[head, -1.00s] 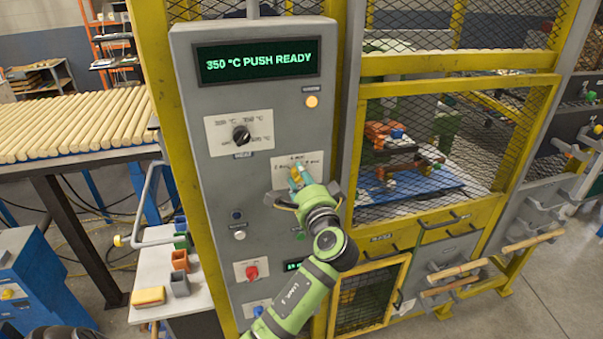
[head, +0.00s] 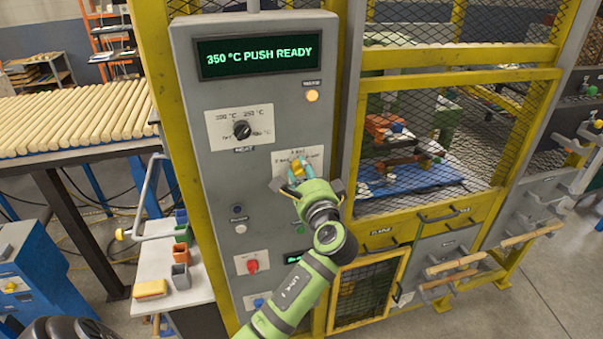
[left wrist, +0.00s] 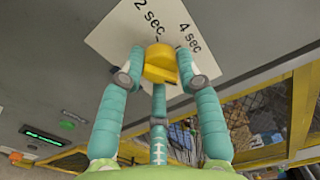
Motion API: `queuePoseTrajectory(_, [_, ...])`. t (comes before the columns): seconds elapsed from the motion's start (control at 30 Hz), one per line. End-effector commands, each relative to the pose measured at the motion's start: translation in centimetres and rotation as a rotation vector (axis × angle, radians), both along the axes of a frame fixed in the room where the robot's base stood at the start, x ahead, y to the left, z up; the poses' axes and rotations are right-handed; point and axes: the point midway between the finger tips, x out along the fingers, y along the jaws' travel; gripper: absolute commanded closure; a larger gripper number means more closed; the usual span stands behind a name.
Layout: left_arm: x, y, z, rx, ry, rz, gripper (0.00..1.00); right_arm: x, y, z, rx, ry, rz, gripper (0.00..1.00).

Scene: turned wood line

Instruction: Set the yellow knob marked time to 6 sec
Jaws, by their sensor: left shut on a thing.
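The yellow knob (head: 298,168) sits on a white label plate (head: 313,153) on the grey control panel, mostly covered by my left gripper in the head view. In the left wrist view the yellow knob (left wrist: 160,65) is between my fingers, with the marks "2 sec" and "4 sec" readable on the plate (left wrist: 150,22). No 6 sec mark can be read; the fingers and knob cover part of the plate. My left gripper (head: 298,175) is shut on the knob, and its teal fingers (left wrist: 162,75) press on both sides of it. My right gripper is not in view.
Above is a display (head: 257,58) reading "350 °C PUSH READY". A yellow frame with mesh (head: 420,130) stands to the right.

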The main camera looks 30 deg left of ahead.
Motion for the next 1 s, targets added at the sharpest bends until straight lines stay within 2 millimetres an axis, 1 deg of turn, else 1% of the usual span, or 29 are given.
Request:
queuePoseTrajectory(0.03, [0.1, 0.0, 0.6, 0.008, -0.010, -0.004, 0.54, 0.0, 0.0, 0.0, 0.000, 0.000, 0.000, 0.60])
queuePoseTrajectory(0.07, [0.1, 0.0, 0.5, 0.008, -0.010, -0.004, 0.42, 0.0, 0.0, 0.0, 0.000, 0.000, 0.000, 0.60])
queuePoseTrajectory(0.37, [0.0, 0.0, 0.2, 0.002, -0.003, -0.003, 0.42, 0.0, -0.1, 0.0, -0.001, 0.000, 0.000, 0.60])
queuePoseTrajectory(0.47, [-0.2, -0.3, 0.1, 0.002, -0.003, -0.004, 0.42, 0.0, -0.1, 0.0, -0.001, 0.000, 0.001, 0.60])
queuePoseTrajectory(0.57, [-0.9, -1.3, 0.0, -0.001, -0.003, -0.005, 0.42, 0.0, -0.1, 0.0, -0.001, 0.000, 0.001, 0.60])
queuePoseTrajectory(0.63, [-1.7, -2.2, 0.0, -0.002, -0.003, -0.004, 0.42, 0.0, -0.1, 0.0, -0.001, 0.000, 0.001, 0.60])
queuePoseTrajectory(0.9, [-5.4, -6.6, 0.0, -0.002, -0.002, -0.004, 0.42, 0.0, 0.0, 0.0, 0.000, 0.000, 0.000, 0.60])
queuePoseTrajectory(1.0, [-6.4, -7.8, 0.1, 0.001, -0.004, -0.005, 0.42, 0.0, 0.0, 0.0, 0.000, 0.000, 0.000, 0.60])
